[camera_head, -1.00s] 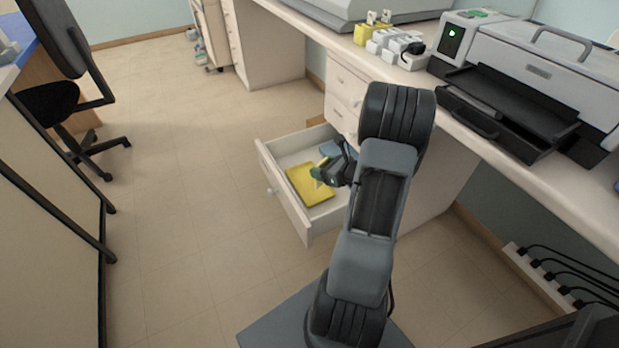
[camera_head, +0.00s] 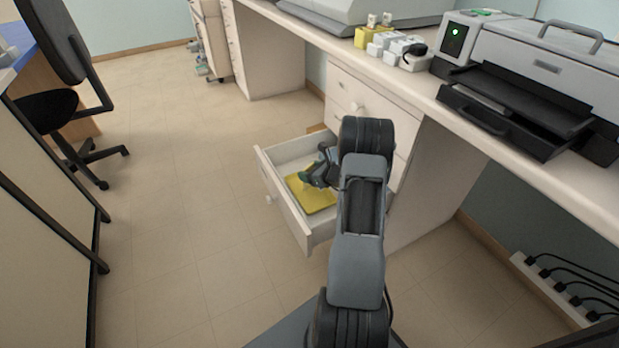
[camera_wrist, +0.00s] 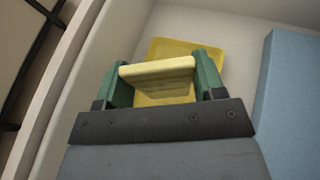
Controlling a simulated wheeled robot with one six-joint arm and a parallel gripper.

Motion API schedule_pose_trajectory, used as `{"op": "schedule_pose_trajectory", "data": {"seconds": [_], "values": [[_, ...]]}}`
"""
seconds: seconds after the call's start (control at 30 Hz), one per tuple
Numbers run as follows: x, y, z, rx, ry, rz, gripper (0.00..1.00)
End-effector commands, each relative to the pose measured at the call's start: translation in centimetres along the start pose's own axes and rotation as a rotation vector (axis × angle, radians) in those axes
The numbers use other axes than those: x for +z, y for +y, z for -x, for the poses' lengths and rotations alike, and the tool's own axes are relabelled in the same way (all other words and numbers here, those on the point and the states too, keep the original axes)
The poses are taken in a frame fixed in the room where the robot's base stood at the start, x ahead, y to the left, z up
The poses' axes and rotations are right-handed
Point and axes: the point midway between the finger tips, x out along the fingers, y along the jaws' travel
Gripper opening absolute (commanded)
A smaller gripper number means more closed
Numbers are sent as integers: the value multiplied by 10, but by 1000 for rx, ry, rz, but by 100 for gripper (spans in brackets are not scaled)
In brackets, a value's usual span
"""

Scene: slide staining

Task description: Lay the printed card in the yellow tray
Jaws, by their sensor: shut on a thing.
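The yellow tray (camera_head: 318,200) lies on the floor of the open drawer. It also shows in the wrist view (camera_wrist: 188,48), behind and below my gripper. My gripper (camera_head: 312,178) is over the tray inside the drawer. In the wrist view my gripper (camera_wrist: 160,78) has its two green fingers shut on a pale yellow flat piece (camera_wrist: 158,70), which looks like the card seen near its edge. No print can be made out on it. The piece covers part of the tray, and I cannot tell whether it touches it.
The open drawer (camera_head: 286,212) has walls close around the tray. A blue object (camera_wrist: 290,100) lies in the drawer to the right of the tray. The counter with a printer (camera_head: 545,70) stands above and to the right.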

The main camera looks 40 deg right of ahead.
Motion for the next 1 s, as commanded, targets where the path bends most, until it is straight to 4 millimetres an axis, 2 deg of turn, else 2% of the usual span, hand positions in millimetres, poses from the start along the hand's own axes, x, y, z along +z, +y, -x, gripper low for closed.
{"op": "schedule_pose_trajectory", "data": {"seconds": [0.03,0.13,0.53,0.57,0.6,0.8,1.0], "values": [[-12,0,-4,0,1,-2,36],[-20,0,-8,0,-1,-2,36],[-23,0,-9,0,-1,0,36],[-22,0,-9,0,-1,0,65],[-22,0,-9,0,-1,0,69],[-22,0,-9,0,-1,0,88],[-22,0,-9,0,-1,0,89]]}}
